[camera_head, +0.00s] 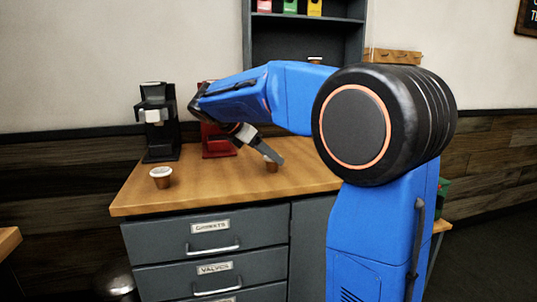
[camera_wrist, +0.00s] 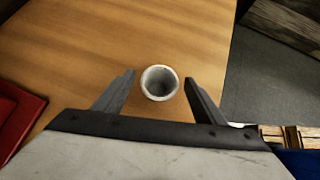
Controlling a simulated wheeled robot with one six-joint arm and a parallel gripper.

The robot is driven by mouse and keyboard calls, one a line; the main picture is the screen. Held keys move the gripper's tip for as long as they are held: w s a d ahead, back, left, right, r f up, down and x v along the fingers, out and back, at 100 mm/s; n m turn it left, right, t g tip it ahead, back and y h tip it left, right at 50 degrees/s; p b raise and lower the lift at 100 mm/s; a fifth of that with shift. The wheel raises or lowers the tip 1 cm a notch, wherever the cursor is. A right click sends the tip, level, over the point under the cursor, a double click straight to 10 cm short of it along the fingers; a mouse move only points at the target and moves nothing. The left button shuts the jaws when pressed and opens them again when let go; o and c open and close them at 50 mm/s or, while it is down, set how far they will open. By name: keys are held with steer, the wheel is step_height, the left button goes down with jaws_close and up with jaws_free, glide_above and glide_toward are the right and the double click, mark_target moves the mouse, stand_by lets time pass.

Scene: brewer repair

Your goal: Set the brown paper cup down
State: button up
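A small brown cup (camera_head: 272,167) stands on the wooden counter, partly hidden behind a finger of my gripper (camera_head: 275,157) in the head view. In the wrist view this cup (camera_wrist: 160,83) shows from above as a pale round rim with an empty grey inside. It appears upright on the wood. My gripper (camera_wrist: 160,77) is open, with one finger on each side of the cup and a small gap to each. Its fingers point down at the counter. Whether the cup's base rests fully on the wood is hidden.
A black machine (camera_head: 160,125) and a red machine (camera_head: 217,140) stand behind. The wooden counter (camera_head: 215,182) is clear between the cups. Its edge shows right of the cup in the wrist view.

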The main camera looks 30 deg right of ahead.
steer(key=shift+r, duration=0.15)
steer(key=v, duration=1.2)
steer(key=s+a+f+m+t+y, duration=0.2)
steer(key=s+f+m+y, duration=0.2)
steer(key=s+f+m, duration=0.5)
steer(key=s+a+f+m+t+y, duration=0.2)
steer(key=s+f+m+y, duration=0.3)
steer(key=s+f, duration=1.5)
steer(key=s+m+t, duration=0.1)
steer(key=s+m, duration=0.1)
steer(key=m, duration=0.1)
steer(key=shift+s+a+m, duration=0.25)
steer(key=shift+a+m, duration=0.15)
steer(key=shift+r, duration=0.1)
